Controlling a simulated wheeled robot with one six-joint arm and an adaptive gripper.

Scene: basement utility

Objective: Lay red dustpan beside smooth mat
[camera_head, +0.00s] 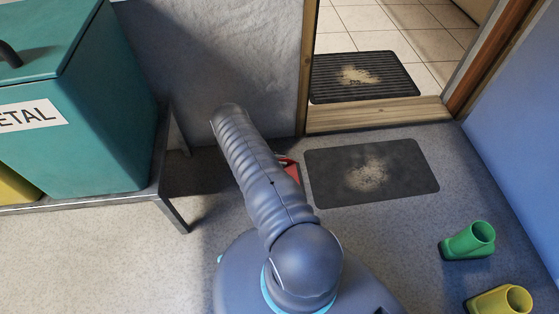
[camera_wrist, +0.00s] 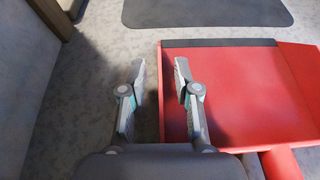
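The red dustpan (camera_wrist: 235,95) lies on the floor in the wrist view, with a dark front lip and part of its red handle (camera_wrist: 280,164) at the lower right. In the head view only a small red part of the dustpan (camera_head: 291,170) shows beside my arm. The smooth dark mat (camera_head: 325,185), with pale dirt on it, lies just right of the dustpan; its edge shows at the top of the wrist view (camera_wrist: 205,12). My gripper (camera_wrist: 160,75) is open, its fingers on either side of the dustpan's left edge. Contact cannot be told. My arm hides the gripper in the head view.
A ribbed mat (camera_head: 325,88) lies beyond the wooden threshold (camera_head: 375,115). A teal bin (camera_head: 105,130) stands on a bench (camera_head: 150,185) at left. Floor between mat and boots is clear.

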